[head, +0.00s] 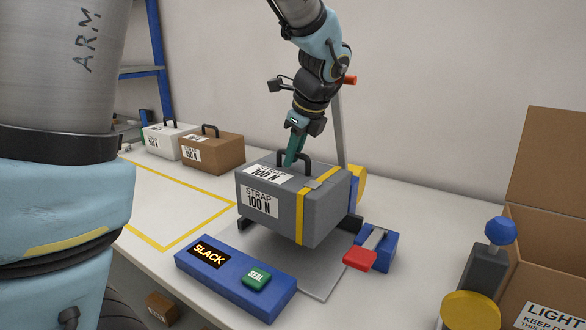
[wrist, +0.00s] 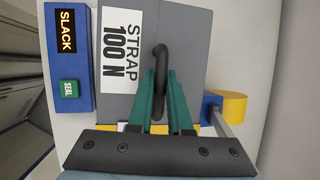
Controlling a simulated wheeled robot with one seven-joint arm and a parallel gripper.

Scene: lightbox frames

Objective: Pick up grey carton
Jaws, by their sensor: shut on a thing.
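The grey carton (head: 278,213) carries a "STRAP 100 N" label, a black handle on top and a yellow strap around its right part. It sits in the strapping station, above a grey plate (head: 322,280). My gripper (head: 291,160) reaches down from above with its green fingers at the carton's handle (head: 308,158). In the wrist view the fingers of my gripper (wrist: 160,100) are shut on the black handle (wrist: 160,65), and the carton's grey top (wrist: 190,45) fills the middle. I cannot tell whether the carton is lifted off its support.
A blue box (head: 235,281) reads "SLACK" and has a green "SEAL" button. A red-handled blue lever (head: 372,250) stands right of the carton. A brown carton (head: 212,153) and a white carton (head: 168,138) stand at the back left. An open cardboard box (head: 545,215) is at right.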

